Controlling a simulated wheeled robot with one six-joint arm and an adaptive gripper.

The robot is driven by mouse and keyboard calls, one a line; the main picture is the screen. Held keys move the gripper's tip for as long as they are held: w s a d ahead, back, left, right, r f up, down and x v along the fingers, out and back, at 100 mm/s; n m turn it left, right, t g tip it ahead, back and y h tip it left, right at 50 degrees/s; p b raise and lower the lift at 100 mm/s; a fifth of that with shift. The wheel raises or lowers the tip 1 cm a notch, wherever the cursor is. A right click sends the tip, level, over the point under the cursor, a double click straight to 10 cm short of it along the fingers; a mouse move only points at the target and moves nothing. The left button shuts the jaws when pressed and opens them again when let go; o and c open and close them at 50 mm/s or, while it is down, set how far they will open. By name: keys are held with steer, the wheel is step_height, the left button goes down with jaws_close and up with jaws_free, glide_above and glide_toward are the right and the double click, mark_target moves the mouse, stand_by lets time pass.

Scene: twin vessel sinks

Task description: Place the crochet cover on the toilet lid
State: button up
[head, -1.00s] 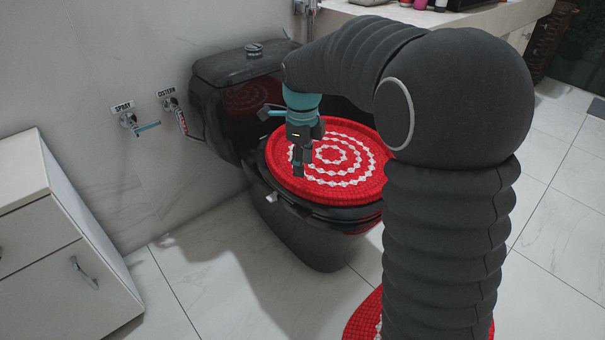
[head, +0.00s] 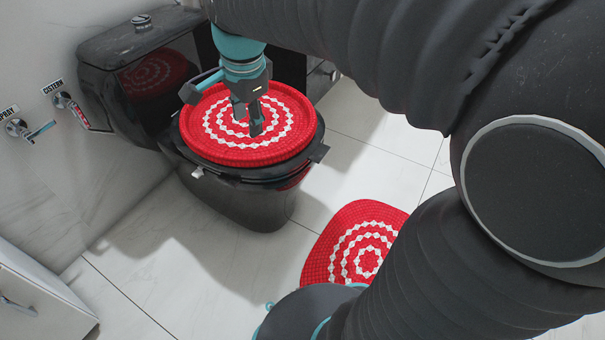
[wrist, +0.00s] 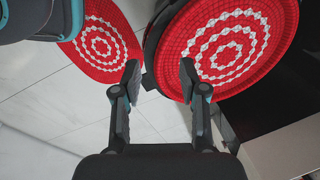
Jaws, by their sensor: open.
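The red crochet cover (head: 275,151) with white rings lies flat on top of the black toilet's lid in the head view, roughly centred over it. It also shows at the upper right of the wrist view (wrist: 258,72). The dark toilet (head: 240,205) stands against the wall, its lid mostly hidden under the cover. My gripper (head: 248,118) appears over the cover in the head view.
A matching red and white floor mat (head: 350,245) lies on the tiles in front of the toilet. The black cistern (head: 125,60) is behind the lid. Wall valves (head: 66,103) and a white cabinet (head: 35,300) are at left. Tiles between cabinet and toilet are clear.

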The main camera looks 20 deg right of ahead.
steer(key=s+d+f+n+t, duration=0.1)
steer(key=s+d+n, duration=0.1)
steer(key=s+n, duration=0.5)
steer(key=s+d+f+n+t, duration=0.1)
steer(key=s+d+n+t, duration=0.1)
steer(key=s+n, duration=0.5)
steer(key=shift+s+d+f, duration=0.4)
steer(key=shift+s, duration=0.7)
step_height(320, 180, up, 4)
steer(key=p, duration=0.4)
steer(key=shift+r, duration=0.25)
